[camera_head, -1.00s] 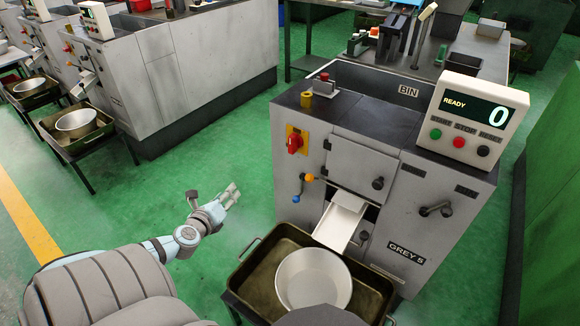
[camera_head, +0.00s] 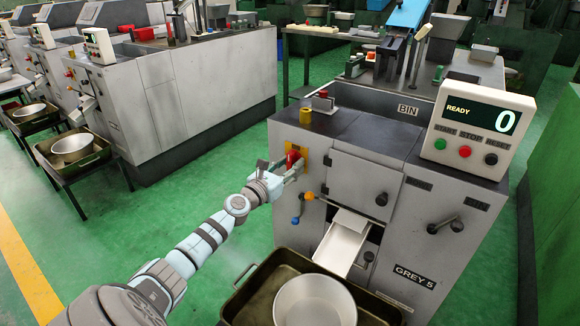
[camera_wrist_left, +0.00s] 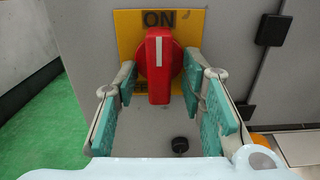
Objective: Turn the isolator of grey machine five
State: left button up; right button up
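Grey machine five (camera_head: 408,225), labelled GREY 5, stands right of centre in the head view. Its red isolator knob (camera_head: 292,158) sits on a yellow plate on the left of the front face. In the left wrist view the red knob (camera_wrist_left: 159,65) is upright, with its white mark at the top under the word ON. My left gripper (camera_head: 288,167) is at the knob. In the left wrist view its two teal-padded fingers (camera_wrist_left: 165,108) are apart, one on each side of the knob, with gaps showing. My right gripper is not in view.
The display (camera_head: 474,118) reads READY and 0, above green, red and black buttons. A lever with orange and blue balls (camera_head: 303,207) is just below the gripper. A bowl (camera_head: 314,302) in a tray stands in front. Green floor is free at left.

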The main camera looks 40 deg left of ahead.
pick_arm(q)
jog(key=shift+w, duration=0.2)
grip_shut()
